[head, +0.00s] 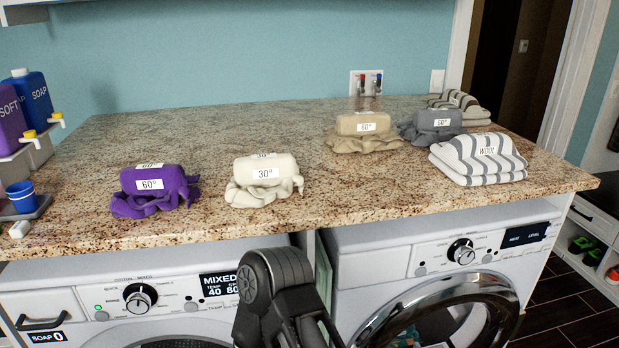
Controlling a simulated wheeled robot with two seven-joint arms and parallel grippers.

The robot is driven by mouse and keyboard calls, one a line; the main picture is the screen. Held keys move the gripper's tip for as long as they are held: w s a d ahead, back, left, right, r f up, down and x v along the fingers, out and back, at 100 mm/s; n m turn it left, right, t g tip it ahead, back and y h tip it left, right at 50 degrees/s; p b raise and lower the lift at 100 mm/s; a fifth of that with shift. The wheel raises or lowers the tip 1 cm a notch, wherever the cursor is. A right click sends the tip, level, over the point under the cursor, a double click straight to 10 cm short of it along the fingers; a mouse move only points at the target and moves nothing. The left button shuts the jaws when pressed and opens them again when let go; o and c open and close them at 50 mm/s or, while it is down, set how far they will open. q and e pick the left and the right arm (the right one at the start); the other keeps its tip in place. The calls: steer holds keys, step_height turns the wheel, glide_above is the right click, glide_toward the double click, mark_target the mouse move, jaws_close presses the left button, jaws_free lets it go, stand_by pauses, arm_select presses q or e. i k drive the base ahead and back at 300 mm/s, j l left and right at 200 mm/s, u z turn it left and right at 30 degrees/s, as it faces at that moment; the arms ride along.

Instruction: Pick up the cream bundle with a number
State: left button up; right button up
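The cream bundle (264,182) lies on the granite counter, left of the middle, near the front edge. It is a rolled cloth with loose folds around its base. A white label on its front reads 30°, and a second label shows on top. A black link of my arm rises in front of the counter, below the bundle and apart from it in the picture. Neither of my grippers shows in the head view.
A purple bundle (150,190) marked 60° lies left of the cream one. A tan bundle (364,130), a grey bundle (431,124) and a striped WOOL bundle (479,160) lie to the right. Soap bottles (30,98) stand far left. The right washer door (440,312) is open.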

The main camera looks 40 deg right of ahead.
mark_target(257, 181)
steer(key=i+j+z, duration=0.1)
steer(key=z, duration=0.4)
steer(key=i+j+z, duration=0.1)
steer(key=z, duration=0.4)
steer(key=j+z, duration=0.2)
steer(key=z, duration=0.3)
steer(key=j+z, duration=0.2)
steer(key=z, duration=0.3)
steer(key=j+z, duration=0.2)
steer(key=z, duration=0.25)
steer(key=j+z, duration=0.2)
steer(key=z, duration=0.15)
steer(key=j+z, duration=0.25)
steer(key=z, duration=0.15)
steer(key=k+j+z, duration=0.15)
steer(key=z, duration=0.2)
